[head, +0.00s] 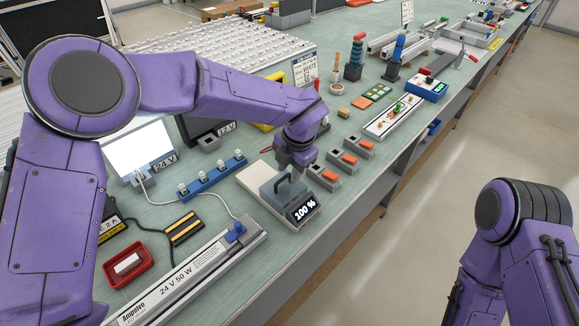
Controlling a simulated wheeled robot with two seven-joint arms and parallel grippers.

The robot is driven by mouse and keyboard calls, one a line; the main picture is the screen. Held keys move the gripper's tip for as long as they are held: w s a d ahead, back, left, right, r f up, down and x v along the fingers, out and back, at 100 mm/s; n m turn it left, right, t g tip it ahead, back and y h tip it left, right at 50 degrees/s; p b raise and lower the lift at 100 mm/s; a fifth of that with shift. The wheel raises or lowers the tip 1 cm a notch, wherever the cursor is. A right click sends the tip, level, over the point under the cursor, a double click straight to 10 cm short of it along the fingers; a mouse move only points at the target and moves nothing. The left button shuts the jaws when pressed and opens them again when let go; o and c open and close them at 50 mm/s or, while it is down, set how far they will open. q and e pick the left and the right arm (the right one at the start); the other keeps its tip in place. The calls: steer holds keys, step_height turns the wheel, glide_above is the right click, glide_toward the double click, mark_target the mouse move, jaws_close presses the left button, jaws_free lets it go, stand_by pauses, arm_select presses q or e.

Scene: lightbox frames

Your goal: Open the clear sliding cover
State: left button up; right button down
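A low device with a cream top (253,183) and a black display reading "100 %" (304,209) stands on the bench near the picture's middle. A bluish-grey block with a dark arched handle (283,187) sits on it beside the display. It may be the sliding cover; I cannot tell for sure that it is clear. My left gripper (298,166) points down just above and behind this handle. Its fingertips are small and dark, so their opening and any contact with the handle cannot be told. My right arm shows at the lower right, over the floor; its gripper is out of view.
Three small grey blocks with orange tops (341,161) stand right of the device. A blue strip with small bulbs (212,177) and a long "24 V 50 W" light bar (190,279) lie to the left. A red tray (127,264) is at lower left. The bench edge runs along the right.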

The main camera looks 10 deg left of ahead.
arm_select(q)
steer(key=shift+w, duration=0.1)
jaws_close()
stand_by(1.2)
